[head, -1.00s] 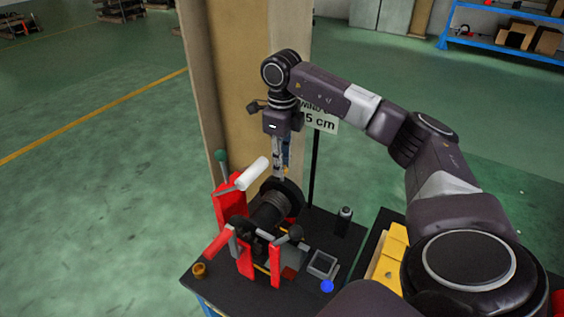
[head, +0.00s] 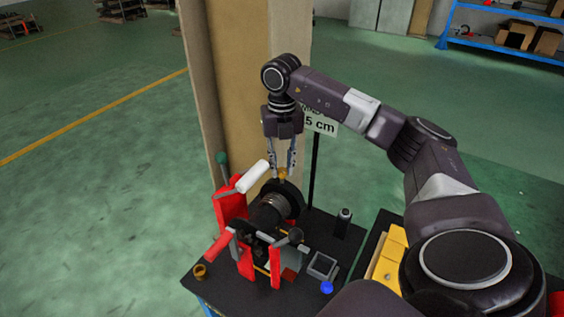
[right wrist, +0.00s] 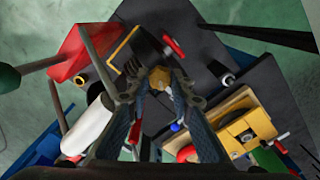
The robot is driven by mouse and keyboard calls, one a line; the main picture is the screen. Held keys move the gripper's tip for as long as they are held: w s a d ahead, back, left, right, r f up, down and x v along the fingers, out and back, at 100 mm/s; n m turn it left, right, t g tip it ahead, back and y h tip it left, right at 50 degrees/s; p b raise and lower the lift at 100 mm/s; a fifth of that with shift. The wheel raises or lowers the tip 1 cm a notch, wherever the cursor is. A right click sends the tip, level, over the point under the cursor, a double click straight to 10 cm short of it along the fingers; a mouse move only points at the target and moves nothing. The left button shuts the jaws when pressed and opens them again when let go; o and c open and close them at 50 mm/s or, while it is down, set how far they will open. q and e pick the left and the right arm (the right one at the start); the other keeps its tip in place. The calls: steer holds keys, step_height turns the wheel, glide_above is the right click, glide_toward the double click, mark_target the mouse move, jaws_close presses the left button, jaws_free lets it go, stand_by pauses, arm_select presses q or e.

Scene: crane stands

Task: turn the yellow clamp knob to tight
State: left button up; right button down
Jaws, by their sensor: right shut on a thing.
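The yellow clamp knob (head: 282,174) sits on top of a black ring clamp (head: 286,198) on the dark bench. My right gripper (head: 282,170) points straight down from above, with a finger on each side of the knob. In the right wrist view the knob (right wrist: 160,80) shows between the two fingertips, and my right gripper (right wrist: 158,86) is shut on it. The fingers hide part of the knob's sides. My left gripper is not in view.
A red stand with a white-handled lever (head: 253,178) rises close left of the knob. A dark bottle (head: 343,222), a grey tray (head: 322,266) and a blue knob (head: 327,287) are to the right. A tall beige pillar (head: 240,80) and a sign (head: 320,122) stand behind.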

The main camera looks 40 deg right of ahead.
mark_target(282, 170)
steer(key=m, duration=0.5)
steer(key=shift+r+m, duration=0.1)
steer(key=shift+m, duration=0.2)
steer(key=shift+m+p, duration=0.5)
steer(key=shift+m, duration=1.8)
steer(key=c, duration=1.7)
jaws_free()
step_height(282, 170, up, 12)
steer(key=shift+f, duration=0.1)
